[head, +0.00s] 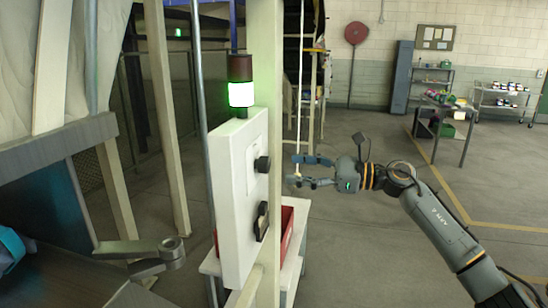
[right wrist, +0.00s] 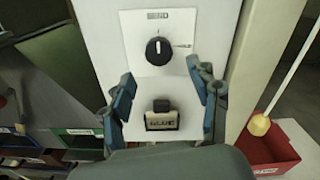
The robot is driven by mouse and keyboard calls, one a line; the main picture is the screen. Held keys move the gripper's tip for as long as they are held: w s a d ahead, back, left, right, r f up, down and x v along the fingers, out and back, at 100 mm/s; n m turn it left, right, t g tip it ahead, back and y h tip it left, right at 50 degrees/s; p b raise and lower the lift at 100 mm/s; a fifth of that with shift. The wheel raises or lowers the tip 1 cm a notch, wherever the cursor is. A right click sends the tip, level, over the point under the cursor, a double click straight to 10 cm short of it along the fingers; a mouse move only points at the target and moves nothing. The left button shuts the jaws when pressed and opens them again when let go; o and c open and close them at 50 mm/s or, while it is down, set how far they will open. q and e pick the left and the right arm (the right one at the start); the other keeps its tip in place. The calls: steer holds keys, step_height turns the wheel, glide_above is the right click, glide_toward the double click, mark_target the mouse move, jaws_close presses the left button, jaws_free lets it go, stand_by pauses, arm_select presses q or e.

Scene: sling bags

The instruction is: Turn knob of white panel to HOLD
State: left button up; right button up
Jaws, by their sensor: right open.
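The white panel (head: 232,205) stands upright on a post in the head view, and its face fills the middle of the right wrist view (right wrist: 185,20). Its round black knob (right wrist: 158,50) has a white mark pointing about straight up; a label that seems to read HOLD is at its right. The knob also shows side-on in the head view (head: 262,164). My right gripper (head: 296,171) is open and empty, apart from the panel and facing it. In the right wrist view its fingers (right wrist: 160,78) are spread left and right, below the knob. My left gripper is not in view.
A black lower switch (right wrist: 162,117) sits below the knob. A lamp stack (head: 241,92) glows green on top of the panel. A red bin (right wrist: 272,150) stands at the right of the panel, with a yellow-tipped rod (right wrist: 259,125) above it. Open floor lies behind my right arm.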

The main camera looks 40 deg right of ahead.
mark_target(269, 166)
steer(key=shift+w+a+r+p, duration=0.2)
steer(key=shift+w+a+p, duration=0.2)
steer(key=shift+w+a, duration=0.1)
steer(key=shift+w+a+r+p, duration=0.15)
steer(key=shift+w+a+p, duration=0.2)
steer(key=shift+w+a, duration=0.1)
steer(key=shift+p+x, duration=0.55)
steer(key=shift+x, duration=0.35)
steer(key=shift+w+a+f, duration=0.15)
steer(key=shift+w+a, duration=0.05)
steer(key=shift+w, duration=0.1)
steer(key=shift+w+a+f, duration=0.15)
steer(key=shift+w+a, duration=0.05)
steer(key=c, duration=0.9)
steer(key=shift+c, duration=1.3)
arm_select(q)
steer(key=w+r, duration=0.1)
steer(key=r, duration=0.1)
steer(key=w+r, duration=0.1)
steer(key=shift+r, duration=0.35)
